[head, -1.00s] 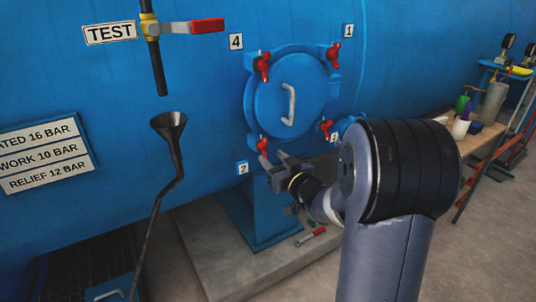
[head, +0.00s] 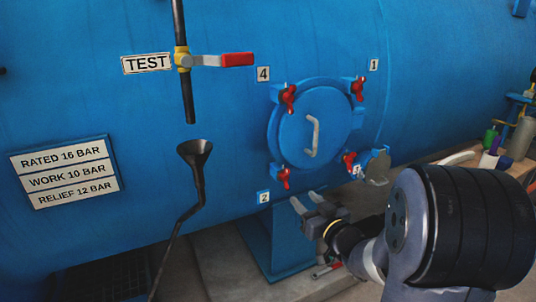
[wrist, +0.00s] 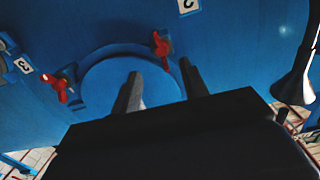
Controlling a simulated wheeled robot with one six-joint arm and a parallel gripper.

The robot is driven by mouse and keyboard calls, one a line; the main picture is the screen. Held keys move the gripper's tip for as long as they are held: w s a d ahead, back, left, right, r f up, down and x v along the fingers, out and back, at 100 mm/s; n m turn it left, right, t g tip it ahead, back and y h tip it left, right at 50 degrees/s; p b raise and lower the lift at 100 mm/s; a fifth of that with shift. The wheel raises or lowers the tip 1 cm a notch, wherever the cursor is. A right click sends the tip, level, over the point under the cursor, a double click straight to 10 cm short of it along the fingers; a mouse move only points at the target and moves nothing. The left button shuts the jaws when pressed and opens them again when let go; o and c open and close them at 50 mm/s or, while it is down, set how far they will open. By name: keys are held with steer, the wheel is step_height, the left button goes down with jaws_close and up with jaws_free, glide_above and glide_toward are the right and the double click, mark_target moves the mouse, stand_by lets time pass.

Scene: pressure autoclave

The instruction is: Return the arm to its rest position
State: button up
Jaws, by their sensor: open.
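My gripper (head: 306,203) is open and empty. In the head view it is just below the round blue hatch (head: 308,128), near the number 2 label (head: 263,197). Its fingers also show in the wrist view (wrist: 160,85), with the hatch (wrist: 105,80) beyond them. The hatch sits flush on the blue vessel and has a pale handle (head: 312,138). Red wing clamps stand around its rim, such as the upper left one (head: 288,97). My arm fills the lower right of the head view.
A TEST valve with a red lever (head: 237,59) sits on a pipe above a black funnel (head: 194,154). A rating plate (head: 66,172) is at left. A wooden bench (head: 468,160) with bottles stands at right. A blue support (head: 277,243) is below the hatch.

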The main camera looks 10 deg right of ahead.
mark_target(286, 181)
steer(key=x, duration=0.9)
steer(key=shift+w+a, duration=0.1)
steer(key=shift+w, duration=0.2)
steer(key=shift+s, duration=0.1)
steer(key=v, duration=1.1)
steer(key=x, duration=1.1)
steer(key=shift+w+f, duration=0.1)
steer(key=shift+w, duration=0.1)
steer(key=shift+f+n+b, duration=0.1)
steer(key=shift+n+b, duration=0.3)
steer(key=shift+n, duration=0.1)
steer(key=n+b, duration=0.1)
steer(key=n, duration=0.2)
steer(key=shift+s+n+b, duration=0.1)
steer(key=shift+n+b, duration=0.2)
steer(key=shift+n, duration=0.1)
steer(key=n, duration=0.1)
steer(key=n+b, duration=0.1)
steer(key=n, duration=0.1)
steer(key=n+b, duration=0.1)
steer(key=shift+d+r+n, duration=0.25)
steer(key=shift+n, duration=0.15)
